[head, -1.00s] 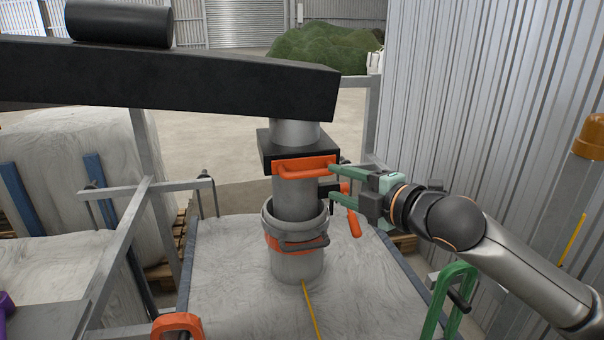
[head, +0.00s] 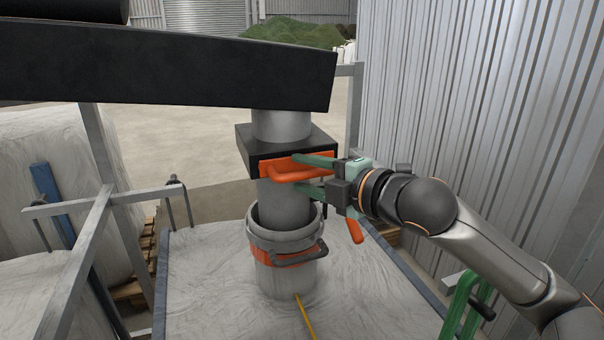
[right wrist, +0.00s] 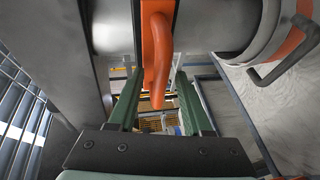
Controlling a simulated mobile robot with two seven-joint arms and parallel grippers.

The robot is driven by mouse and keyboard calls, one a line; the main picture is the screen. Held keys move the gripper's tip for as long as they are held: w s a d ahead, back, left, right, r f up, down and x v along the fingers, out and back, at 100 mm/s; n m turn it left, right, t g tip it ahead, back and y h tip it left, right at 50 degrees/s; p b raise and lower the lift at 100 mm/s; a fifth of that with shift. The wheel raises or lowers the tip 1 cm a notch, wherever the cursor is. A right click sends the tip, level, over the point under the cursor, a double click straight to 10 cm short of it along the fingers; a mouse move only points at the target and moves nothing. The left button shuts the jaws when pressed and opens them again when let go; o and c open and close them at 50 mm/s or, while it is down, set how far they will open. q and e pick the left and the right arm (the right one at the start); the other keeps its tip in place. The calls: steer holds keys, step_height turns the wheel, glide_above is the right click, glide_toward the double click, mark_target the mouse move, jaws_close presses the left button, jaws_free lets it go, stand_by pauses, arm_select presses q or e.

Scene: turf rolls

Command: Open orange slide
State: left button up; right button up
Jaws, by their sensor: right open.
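The orange slide (head: 296,163) is a flat plate with a bar handle, set in a black housing (head: 250,150) on the grey vertical pipe. My right gripper (head: 304,173) comes in from the right with green fingers open, one above and one below the handle bar. In the right wrist view the orange handle (right wrist: 157,62) hangs between the two green fingers (right wrist: 158,103), with gaps seen at both sides. The fingers are not closed on it. My left gripper is not in view.
A grey ring clamp with an orange band (head: 285,259) circles the pipe below. A white bulk bag (head: 210,290) lies under it. A corrugated metal wall (head: 480,110) stands at right, metal rails (head: 105,205) at left. An orange lever (head: 355,231) hangs below my right gripper.

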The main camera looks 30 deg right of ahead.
steer(key=shift+c, duration=0.2)
jaws_close()
stand_by(1.1)
